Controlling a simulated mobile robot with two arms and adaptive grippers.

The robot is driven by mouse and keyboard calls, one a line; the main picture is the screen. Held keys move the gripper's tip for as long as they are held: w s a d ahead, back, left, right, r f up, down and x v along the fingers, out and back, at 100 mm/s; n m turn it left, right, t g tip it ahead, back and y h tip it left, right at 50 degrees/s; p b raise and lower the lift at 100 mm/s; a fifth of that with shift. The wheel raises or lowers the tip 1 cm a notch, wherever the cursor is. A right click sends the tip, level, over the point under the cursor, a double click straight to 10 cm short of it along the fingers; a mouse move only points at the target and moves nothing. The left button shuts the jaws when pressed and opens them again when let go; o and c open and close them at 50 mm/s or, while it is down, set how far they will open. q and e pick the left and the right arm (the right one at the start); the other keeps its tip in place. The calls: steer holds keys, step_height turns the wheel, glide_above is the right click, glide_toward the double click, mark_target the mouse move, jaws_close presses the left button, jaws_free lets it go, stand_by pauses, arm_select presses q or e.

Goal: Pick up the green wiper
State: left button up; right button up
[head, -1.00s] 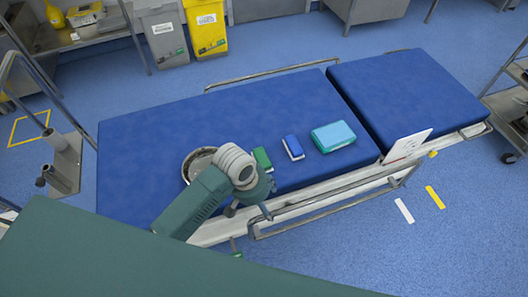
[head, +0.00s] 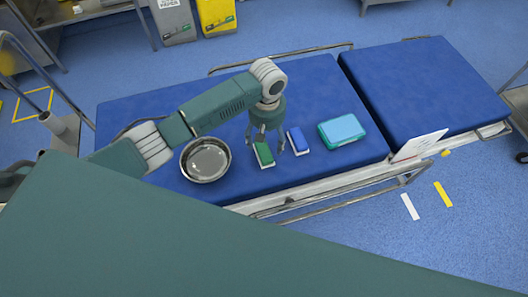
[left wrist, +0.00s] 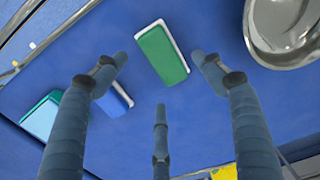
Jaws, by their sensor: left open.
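The green wiper (head: 264,155) is a small block with a green top and a white base. It lies on the blue operating table (head: 320,95), left of a blue wiper (head: 298,140). My left gripper (head: 267,140) is open and hangs over the table at the green wiper. In the left wrist view the green wiper (left wrist: 162,54) lies beyond the fingertips, between the two upper fingers, with nothing held. The blue wiper (left wrist: 115,99) shows partly behind the left finger there. My right gripper is not in view.
A round steel bowl (head: 205,160) stands left of the green wiper; it also shows in the left wrist view (left wrist: 285,30). A teal box with a light blue top (head: 342,132) lies to the right. A metal rail (head: 330,202) runs along the table's near side.

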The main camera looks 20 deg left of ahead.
mark_target(267, 149)
arm_select(q)
steer(key=f, duration=0.3)
steer(key=shift+s+d+f, duration=0.1)
steer(key=shift+s+f, duration=0.1)
steer(key=shift+f, duration=0.8)
steer(key=c, duration=1.3)
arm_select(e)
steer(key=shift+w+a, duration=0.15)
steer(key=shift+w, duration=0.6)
